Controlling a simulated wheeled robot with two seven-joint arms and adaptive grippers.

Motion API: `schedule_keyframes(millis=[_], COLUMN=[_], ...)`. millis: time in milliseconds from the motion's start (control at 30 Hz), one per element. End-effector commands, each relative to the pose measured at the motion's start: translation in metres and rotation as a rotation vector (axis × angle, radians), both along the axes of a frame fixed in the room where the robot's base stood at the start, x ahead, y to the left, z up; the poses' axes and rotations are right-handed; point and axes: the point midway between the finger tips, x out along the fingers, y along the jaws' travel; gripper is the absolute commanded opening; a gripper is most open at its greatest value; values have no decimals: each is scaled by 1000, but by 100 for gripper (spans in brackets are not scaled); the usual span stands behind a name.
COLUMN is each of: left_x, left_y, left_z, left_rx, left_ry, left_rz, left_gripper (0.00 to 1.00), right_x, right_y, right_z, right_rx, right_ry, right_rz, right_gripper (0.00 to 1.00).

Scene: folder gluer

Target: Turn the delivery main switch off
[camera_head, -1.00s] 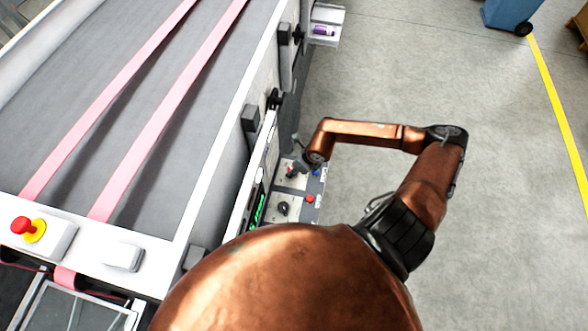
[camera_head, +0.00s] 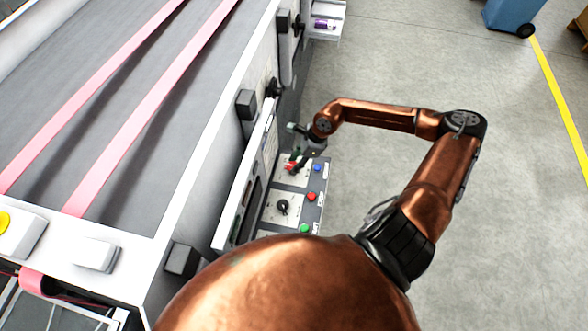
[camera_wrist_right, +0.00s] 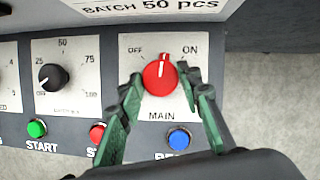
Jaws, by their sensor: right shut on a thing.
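The main switch is a red round knob (camera_wrist_right: 159,76) on a white plate marked OFF, ON and MAIN. Its white pointer mark is nearly straight up, between the OFF and ON labels, leaning slightly to the ON side. My right gripper (camera_wrist_right: 163,88) is shut on this knob, with one green finger on each side of it. In the head view my right gripper (camera_head: 297,155) reaches down to the far end of the control panel, and a bit of the red knob (camera_head: 290,168) shows there. My left gripper is not in view.
Beside the switch are a black dial (camera_wrist_right: 53,77), a green START button (camera_wrist_right: 37,128), a partly hidden red button (camera_wrist_right: 98,133) and a blue button (camera_wrist_right: 179,138). The machine's belt bed (camera_head: 120,110) stands left of the panel. Floor (camera_head: 400,70) on the right is open.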

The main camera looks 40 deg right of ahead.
Motion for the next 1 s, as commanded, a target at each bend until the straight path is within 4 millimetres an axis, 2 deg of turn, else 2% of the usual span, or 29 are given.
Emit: schedule_keyframes(millis=[33,600,1000], left_x=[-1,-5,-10], left_y=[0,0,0], left_z=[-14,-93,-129], left_rx=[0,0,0], left_ry=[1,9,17], left_rz=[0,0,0], left_gripper=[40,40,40], right_x=[0,5,7], right_y=[-3,-4,-4], right_z=[-7,-7,-5], right_rx=[-4,-5,-5], right_ry=[3,2,4], right_rz=[40,579,850], right_gripper=[8,8,8])
